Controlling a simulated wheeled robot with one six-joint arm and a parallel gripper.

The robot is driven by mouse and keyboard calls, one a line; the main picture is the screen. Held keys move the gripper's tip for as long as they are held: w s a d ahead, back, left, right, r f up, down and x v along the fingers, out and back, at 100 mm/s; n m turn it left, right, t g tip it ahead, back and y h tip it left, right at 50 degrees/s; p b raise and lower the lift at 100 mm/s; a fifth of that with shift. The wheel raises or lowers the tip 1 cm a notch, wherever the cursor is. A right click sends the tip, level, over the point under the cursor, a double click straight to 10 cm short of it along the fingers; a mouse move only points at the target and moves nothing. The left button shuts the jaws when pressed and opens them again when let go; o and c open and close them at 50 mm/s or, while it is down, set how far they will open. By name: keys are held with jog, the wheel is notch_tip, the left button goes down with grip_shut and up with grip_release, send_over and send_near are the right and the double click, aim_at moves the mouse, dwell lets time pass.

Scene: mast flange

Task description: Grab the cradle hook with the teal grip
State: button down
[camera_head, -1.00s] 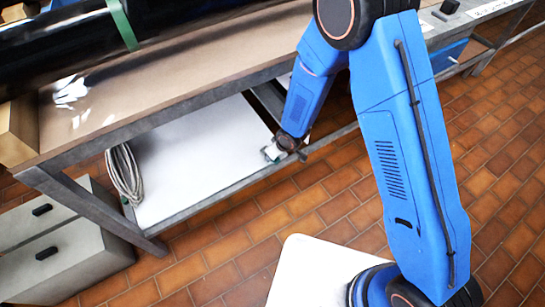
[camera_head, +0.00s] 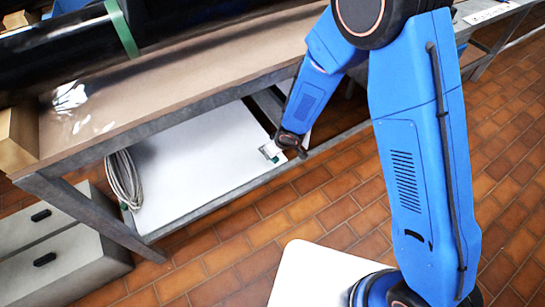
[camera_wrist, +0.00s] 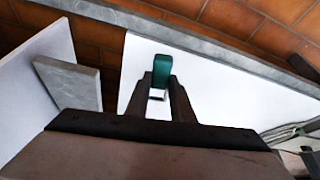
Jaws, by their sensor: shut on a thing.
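My gripper (camera_head: 277,151) is at the front edge of the white lower shelf (camera_head: 195,165), under the workbench. In the wrist view, my gripper (camera_wrist: 160,90) is shut on a teal grip (camera_wrist: 162,70), which stands up between the two dark fingers. A small pale piece shows between the fingers just below the teal part. The rest of the hook is hidden by the fingers, so I cannot tell its full shape. In the head view the held thing is small and mostly hidden at the gripper's tip.
A coiled grey cable (camera_head: 123,180) hangs at the shelf's left end. A grey drawer cabinet (camera_head: 60,250) stands at the lower left. The workbench top (camera_head: 190,75) and its metal front rail lie above the shelf. Tiled floor is open in front.

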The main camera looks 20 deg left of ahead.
jog(key=shift+r, duration=0.8)
jog(key=shift+s+a, duration=0.1)
jog(key=shift+s, duration=0.05)
jog(key=s+a, duration=1.2)
jog(key=s, duration=0.2)
jog(key=shift+s+a, duration=0.25)
jog(key=shift+s, duration=0.05)
